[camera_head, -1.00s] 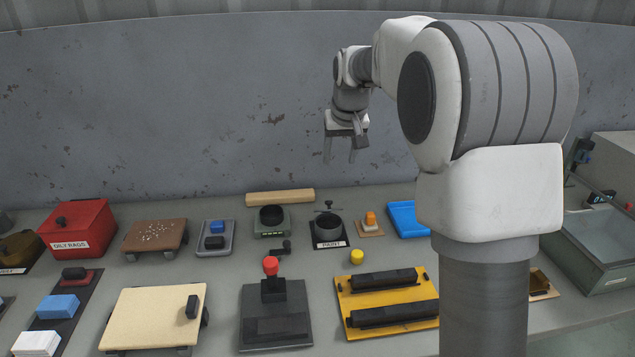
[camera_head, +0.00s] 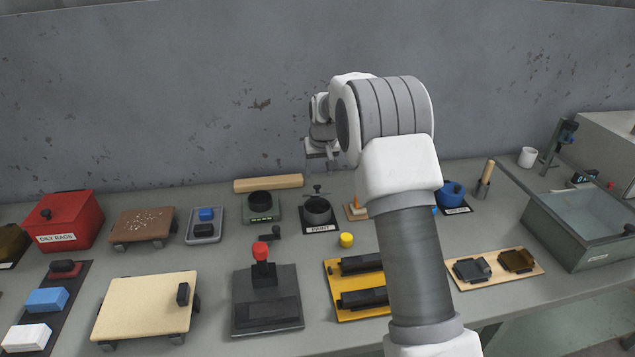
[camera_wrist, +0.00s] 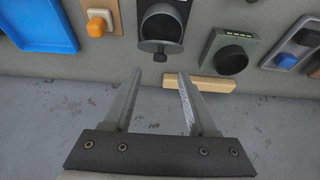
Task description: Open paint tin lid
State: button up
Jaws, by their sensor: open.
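The paint tin (camera_head: 318,212) is a small dark round tin on a black base with a white PAINT label, near the back of the bench. Its lid (camera_head: 317,194) shows as a thin grey disc with a small knob at the tin's far, upper side. I cannot tell how far the lid is raised. In the wrist view the tin (camera_wrist: 160,24), lid (camera_wrist: 160,46) and knob lie beyond the fingertips, between their lines. My gripper (camera_head: 321,166) is open and empty above and behind the tin, apart from it; the fingers also show in the wrist view (camera_wrist: 159,76).
A green-grey device with a black round top (camera_head: 260,205) stands left of the tin, a board with an orange knob (camera_head: 352,208) right. A wooden bar (camera_head: 268,184) lies behind. A yellow knob (camera_head: 346,240) stands in front. The wall (camera_head: 200,90) rises behind the bench.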

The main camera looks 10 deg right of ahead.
aim_at(318, 186)
jog(key=x, duration=0.6)
grip_shut()
dwell(1.4)
